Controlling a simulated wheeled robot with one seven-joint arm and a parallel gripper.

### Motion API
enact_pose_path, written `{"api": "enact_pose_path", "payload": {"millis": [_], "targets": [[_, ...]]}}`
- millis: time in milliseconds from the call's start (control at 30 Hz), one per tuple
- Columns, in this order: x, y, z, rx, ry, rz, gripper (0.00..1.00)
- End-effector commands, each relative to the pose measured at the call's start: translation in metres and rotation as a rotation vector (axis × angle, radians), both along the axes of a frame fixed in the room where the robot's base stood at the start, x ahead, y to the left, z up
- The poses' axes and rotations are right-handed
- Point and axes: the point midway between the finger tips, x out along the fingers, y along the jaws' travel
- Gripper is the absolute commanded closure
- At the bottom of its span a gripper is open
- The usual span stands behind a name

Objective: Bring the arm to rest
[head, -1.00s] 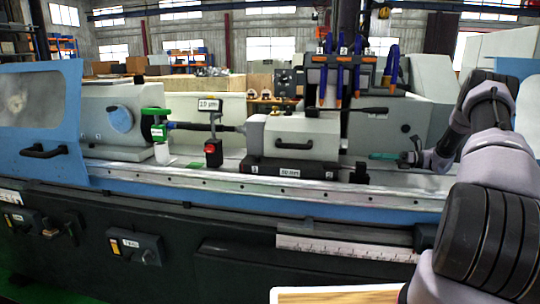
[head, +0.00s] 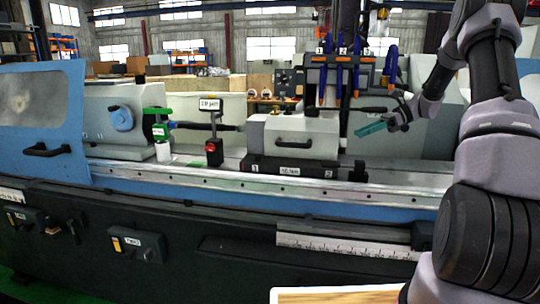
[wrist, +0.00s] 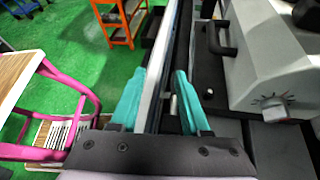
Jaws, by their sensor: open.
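My gripper (head: 371,129) is raised above the right part of the grinder's table, right of the grey workhead block (head: 301,137). Its teal fingers show apart in the wrist view (wrist: 152,105), with nothing between them. The gripper is open and empty. My arm bends up along the right side of the head view and reaches down and left to the gripper. The gripper appears clear of the grinder (head: 250,185).
Numbered tools with blue handles (head: 340,72) hang on a rack behind the gripper. A black lever (head: 345,109) sticks out beside it. The wrist view shows green floor (wrist: 75,45), an orange cart (wrist: 120,22) and a pink-framed table (wrist: 62,92).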

Motion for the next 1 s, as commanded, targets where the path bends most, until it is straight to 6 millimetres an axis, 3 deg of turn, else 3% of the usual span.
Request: {"api": "enact_pose_path", "payload": {"millis": [33, 200, 500, 700, 1000], "targets": [[-0.012, 0.013, 0.019, -0.061, -0.053, 0.041, 0.54], [-0.058, 0.042, 0.061, -0.263, -0.228, 0.173, 0.54], [-0.148, 0.074, 0.116, -0.586, -0.559, 0.399, 0.54], [-0.210, 0.082, 0.140, -0.783, -0.790, 0.542, 0.54], [-0.293, 0.079, 0.155, -1.049, -1.138, 0.728, 0.54]]}}
